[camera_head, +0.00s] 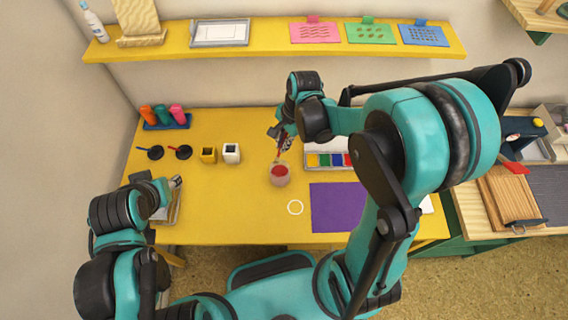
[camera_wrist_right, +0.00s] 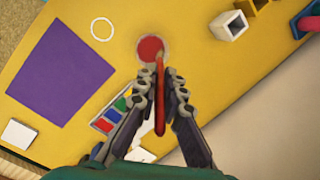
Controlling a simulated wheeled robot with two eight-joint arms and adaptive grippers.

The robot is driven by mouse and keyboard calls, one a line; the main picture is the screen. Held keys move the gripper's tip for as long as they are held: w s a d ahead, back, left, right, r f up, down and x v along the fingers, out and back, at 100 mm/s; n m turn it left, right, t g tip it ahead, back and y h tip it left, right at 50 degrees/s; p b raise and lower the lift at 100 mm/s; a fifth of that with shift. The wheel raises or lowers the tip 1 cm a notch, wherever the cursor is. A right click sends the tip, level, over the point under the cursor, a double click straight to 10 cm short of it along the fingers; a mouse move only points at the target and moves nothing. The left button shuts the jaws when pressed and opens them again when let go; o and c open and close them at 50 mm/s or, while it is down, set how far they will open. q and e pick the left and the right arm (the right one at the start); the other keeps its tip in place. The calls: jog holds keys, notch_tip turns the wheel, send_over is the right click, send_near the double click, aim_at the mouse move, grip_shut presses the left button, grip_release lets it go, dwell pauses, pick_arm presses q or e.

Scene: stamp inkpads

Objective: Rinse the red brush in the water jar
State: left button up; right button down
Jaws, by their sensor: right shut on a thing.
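My right gripper (camera_head: 283,138) is shut on the red brush (camera_head: 278,154), which also shows between the fingers in the right wrist view (camera_wrist_right: 160,105). The brush points down toward the jar. The water jar (camera_head: 280,180) is a small round vessel on the yellow table, with red showing inside; it also shows in the right wrist view (camera_wrist_right: 151,48). The brush tip overlaps the jar's rim in the wrist view; I cannot tell whether it is inside or above. My left gripper (camera_head: 175,183) is at the table's left side, away from the jar; its jaws are unclear.
A paint box (camera_head: 328,160) with several colours lies right of the jar. A purple sheet (camera_head: 338,207) and a white ring (camera_head: 295,207) lie in front. A yellow holder (camera_head: 208,155) and a white holder (camera_head: 232,153) stand left. The table (camera_head: 225,215) is clear front left.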

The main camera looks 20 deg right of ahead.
jog(key=shift+r, duration=0.1)
notch_tip(320, 180, up, 4)
jog(key=p, duration=0.3)
dwell(0.5)
